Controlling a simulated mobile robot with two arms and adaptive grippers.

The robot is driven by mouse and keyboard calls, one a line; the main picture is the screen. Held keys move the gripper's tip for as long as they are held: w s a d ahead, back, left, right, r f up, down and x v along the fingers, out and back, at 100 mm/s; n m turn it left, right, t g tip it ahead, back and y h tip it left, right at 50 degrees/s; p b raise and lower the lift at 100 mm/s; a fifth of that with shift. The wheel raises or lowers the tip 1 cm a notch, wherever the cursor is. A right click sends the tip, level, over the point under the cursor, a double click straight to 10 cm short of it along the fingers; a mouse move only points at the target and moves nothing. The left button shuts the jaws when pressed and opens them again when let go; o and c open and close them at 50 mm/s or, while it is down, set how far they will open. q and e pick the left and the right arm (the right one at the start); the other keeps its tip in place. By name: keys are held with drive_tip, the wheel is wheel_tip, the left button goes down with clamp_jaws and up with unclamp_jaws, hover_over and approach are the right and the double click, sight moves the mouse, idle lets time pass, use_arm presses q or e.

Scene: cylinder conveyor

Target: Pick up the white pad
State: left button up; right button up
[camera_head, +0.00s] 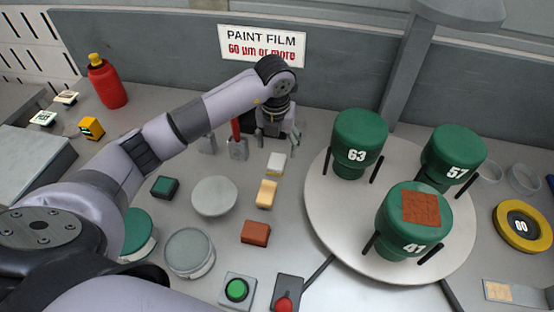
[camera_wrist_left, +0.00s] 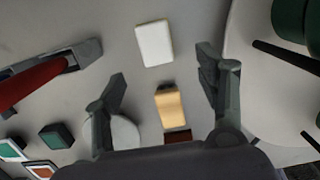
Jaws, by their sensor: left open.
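The white pad (camera_head: 276,162) lies on the grey table, in line behind a tan pad (camera_head: 266,193) and a brown-red pad (camera_head: 255,232). In the left wrist view the white pad (camera_wrist_left: 154,43) lies beyond the fingertips, and the tan pad (camera_wrist_left: 169,107) shows between the fingers. My left gripper (camera_head: 276,137) is open and empty, above the table and a little behind the white pad in the head view. Its two spread fingers also show in the left wrist view (camera_wrist_left: 160,82). My right gripper is not in view.
A turntable (camera_head: 322,205) with green cylinders 63 (camera_head: 357,130), 57 (camera_head: 453,147) and 41 (camera_head: 412,247) stands to the right. A holder (camera_head: 237,148) with a red-handled tool stands just left of the gripper. A grey disc (camera_head: 214,196) lies left of the tan pad.

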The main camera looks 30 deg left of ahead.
sight(277, 161)
use_arm(q)
drive_tip(key=f, duration=0.3)
drive_tip(key=shift+w+p, duration=0.3)
drive_tip(key=shift+f, duration=0.55)
drive_tip(key=shift+w+a+f+p, duration=0.1)
drive_tip(key=shift+a+f+p, duration=0.05)
drive_tip(key=shift+f+p, duration=0.15)
drive_tip(key=f, duration=0.1)
drive_tip(key=f+p, duration=0.1)
drive_tip(key=f, duration=0.1)
drive_tip(key=shift+w+a+f+p, duration=0.25)
drive_tip(key=shift+a+p, duration=0.05)
drive_tip(key=shift+w+f, duration=0.1)
drive_tip(key=shift+f, duration=0.4)
drive_tip(key=shift+c, duration=1.3)
drive_tip(key=c, duration=1)
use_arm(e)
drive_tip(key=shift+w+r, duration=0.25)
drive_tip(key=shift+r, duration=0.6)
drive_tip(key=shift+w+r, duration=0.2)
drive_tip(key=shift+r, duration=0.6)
